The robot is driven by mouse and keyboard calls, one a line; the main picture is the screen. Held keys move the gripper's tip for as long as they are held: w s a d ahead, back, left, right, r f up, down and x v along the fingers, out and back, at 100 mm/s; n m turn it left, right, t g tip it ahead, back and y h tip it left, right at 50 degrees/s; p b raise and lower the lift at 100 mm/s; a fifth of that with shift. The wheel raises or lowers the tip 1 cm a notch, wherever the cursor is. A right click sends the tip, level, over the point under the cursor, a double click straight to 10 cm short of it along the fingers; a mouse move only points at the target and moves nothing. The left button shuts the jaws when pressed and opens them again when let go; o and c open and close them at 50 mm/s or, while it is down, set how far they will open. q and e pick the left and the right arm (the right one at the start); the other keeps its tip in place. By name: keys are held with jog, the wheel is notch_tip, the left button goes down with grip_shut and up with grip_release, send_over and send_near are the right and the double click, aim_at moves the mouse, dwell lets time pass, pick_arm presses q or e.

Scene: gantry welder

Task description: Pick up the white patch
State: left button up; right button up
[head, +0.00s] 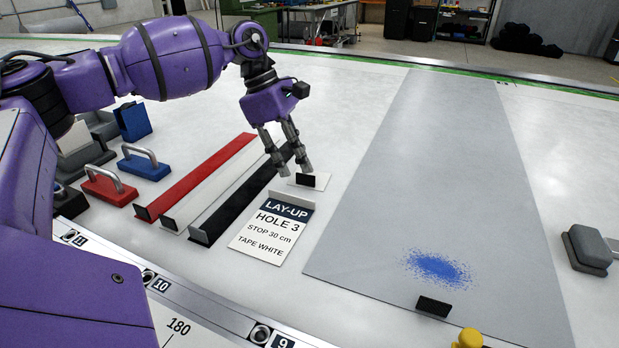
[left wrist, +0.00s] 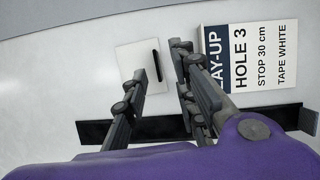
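The white patch (head: 323,181) is a small white square with a black upright tab. It lies on the pale table just above the lay-up card, and it also shows in the left wrist view (left wrist: 134,55). My left gripper (head: 295,170) points down at the patch, with its fingertips over or near the patch's left edge. In the left wrist view the fingers (left wrist: 160,62) reach over the lower part of the patch. I cannot tell whether they touch it. My right gripper is not in view.
The lay-up card (head: 266,232) lies just below the patch. Red (head: 200,173), white (head: 222,181) and black (head: 235,205) strips lie to the left. A grey sheet (head: 440,170) with a blue speckled spot lies right. Handled blocks stand far left; a grey block (head: 590,247) stands far right.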

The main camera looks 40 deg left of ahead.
pick_arm(q)
jog(key=x, duration=0.3)
jog(key=shift+w+f, duration=0.15)
jog(key=shift+w, duration=0.05)
jog(key=shift+c, duration=0.4)
grip_shut()
